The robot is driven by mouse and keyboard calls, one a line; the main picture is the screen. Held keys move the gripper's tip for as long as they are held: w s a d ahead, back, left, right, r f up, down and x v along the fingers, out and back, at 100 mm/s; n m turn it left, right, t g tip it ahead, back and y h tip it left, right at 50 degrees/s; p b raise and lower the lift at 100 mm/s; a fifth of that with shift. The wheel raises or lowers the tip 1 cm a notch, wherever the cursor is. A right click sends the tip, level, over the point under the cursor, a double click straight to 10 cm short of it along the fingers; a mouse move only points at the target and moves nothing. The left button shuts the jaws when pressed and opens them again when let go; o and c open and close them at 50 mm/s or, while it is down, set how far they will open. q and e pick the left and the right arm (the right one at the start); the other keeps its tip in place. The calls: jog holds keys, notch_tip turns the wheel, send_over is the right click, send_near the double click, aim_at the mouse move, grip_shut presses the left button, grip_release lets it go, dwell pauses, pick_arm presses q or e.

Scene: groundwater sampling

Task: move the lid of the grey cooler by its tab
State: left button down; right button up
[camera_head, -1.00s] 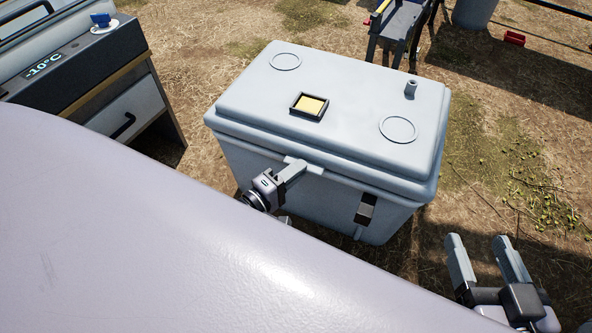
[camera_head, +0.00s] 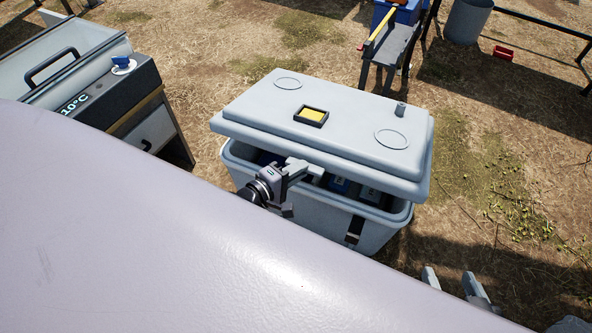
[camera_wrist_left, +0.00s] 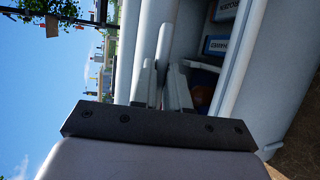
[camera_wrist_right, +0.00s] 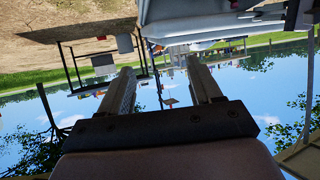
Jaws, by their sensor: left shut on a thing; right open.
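The grey cooler (camera_head: 325,215) stands on the ground in the middle of the head view. Its lid (camera_head: 345,135) is tilted up at the front, leaving a dark gap with blue and white items inside. My left gripper (camera_head: 305,172) is shut at the lid's front edge, where the tab is; the jaws hide the tab. In the left wrist view, the gripper (camera_wrist_left: 165,92) is at the edge of the lid (camera_wrist_left: 152,40), with labelled items beyond it in the open cooler (camera_wrist_left: 262,60). My right gripper (camera_head: 455,290) is open and empty, at the lower right, apart from the cooler.
A freezer with a temperature display (camera_head: 85,105) stands at the left. A dark bench (camera_head: 392,50) with blue and yellow things is behind the cooler, beside a grey bin (camera_head: 468,20). A small red box (camera_head: 505,52) lies on the ground. The dry grass right of the cooler is clear.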

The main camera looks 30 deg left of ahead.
pick_arm(q)
jog(key=shift+n+g, duration=0.3)
jog(key=shift+g, duration=0.5)
jog(key=r+p, duration=0.2)
jog(key=w+r+p, duration=0.1)
jog(key=r+p, duration=0.1)
jog(key=r, duration=0.1)
jog(key=w+r+p, duration=0.1)
jog(key=r+p, duration=0.1)
jog(key=p, duration=0.1)
jog(key=shift+w+r, duration=0.25)
jog(key=shift+r, duration=0.1)
pick_arm(e)
jog(key=s+d+m+g+h, duration=0.1)
jog(key=s+d+h, duration=0.1)
jog(key=d, duration=0.3)
pick_arm(q)
jog(key=w+r+p, duration=0.5)
jog(key=r, duration=0.2)
jog(key=shift+a+r+g+p, duration=0.15)
jog(key=shift+r+g+p, duration=0.15)
jog(key=shift+g, duration=0.1)
pick_arm(e)
jog(key=shift+s+a+r, duration=0.1)
jog(key=shift+a+r, duration=0.05)
jog(key=shift+r, duration=1.25)
jog(key=shift+s+a+r, duration=0.1)
jog(key=shift+a+r, duration=0.05)
jog(key=shift+r, duration=1.25)
